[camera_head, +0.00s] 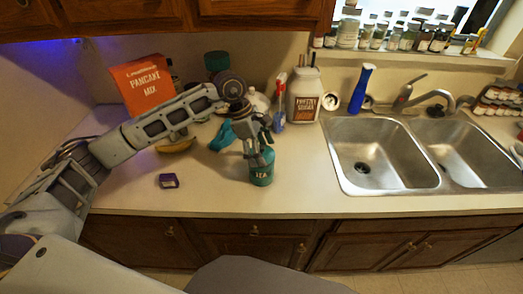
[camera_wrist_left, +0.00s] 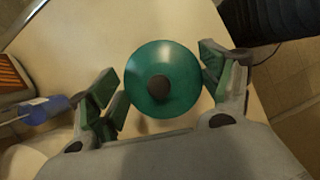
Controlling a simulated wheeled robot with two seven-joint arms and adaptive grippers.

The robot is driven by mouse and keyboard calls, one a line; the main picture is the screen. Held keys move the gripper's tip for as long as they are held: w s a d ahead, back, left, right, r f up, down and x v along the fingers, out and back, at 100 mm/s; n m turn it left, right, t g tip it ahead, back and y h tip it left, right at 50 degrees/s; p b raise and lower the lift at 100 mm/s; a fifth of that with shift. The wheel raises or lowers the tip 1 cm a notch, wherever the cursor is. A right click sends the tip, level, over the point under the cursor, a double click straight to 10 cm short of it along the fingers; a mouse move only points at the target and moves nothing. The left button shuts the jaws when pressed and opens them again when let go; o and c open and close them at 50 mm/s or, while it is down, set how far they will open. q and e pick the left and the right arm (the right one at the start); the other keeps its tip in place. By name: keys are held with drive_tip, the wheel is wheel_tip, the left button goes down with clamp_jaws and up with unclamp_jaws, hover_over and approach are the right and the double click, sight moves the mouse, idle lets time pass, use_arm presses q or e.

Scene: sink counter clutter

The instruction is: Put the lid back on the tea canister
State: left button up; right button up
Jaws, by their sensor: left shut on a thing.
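The teal tea canister (camera_head: 262,175) stands upright near the counter's front edge, its label facing front. My left gripper (camera_head: 258,158) points down at the canister's top. In the left wrist view, the round green lid (camera_wrist_left: 178,68) with a dark knob sits between the two fingers of my left gripper (camera_wrist_left: 163,88), which is shut on it. In that view the lid hides whatever is under it. In the head view the fingers cover the canister's top, so I cannot tell whether the lid touches the rim. My right gripper is not in view.
A small purple object (camera_head: 169,181) lies left on the counter. Behind stand an orange pancake mix box (camera_head: 148,88), a white sugar jug (camera_head: 303,100) and a blue bottle (camera_head: 361,88). A teal item (camera_head: 221,136) lies left of my gripper. The double sink (camera_head: 380,150) is at right.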

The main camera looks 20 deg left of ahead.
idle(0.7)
use_arm(q)
drive_tip(key=shift+b, duration=0.35)
idle(0.5)
drive_tip(key=o, duration=0.9)
drive_tip(key=shift+r+p, duration=0.5)
drive_tip(key=shift+r, duration=0.75)
drive_tip(key=shift+r+p, duration=0.8)
drive_tip(key=shift+r, duration=1.45)
drive_tip(key=shift+c, duration=0.2)
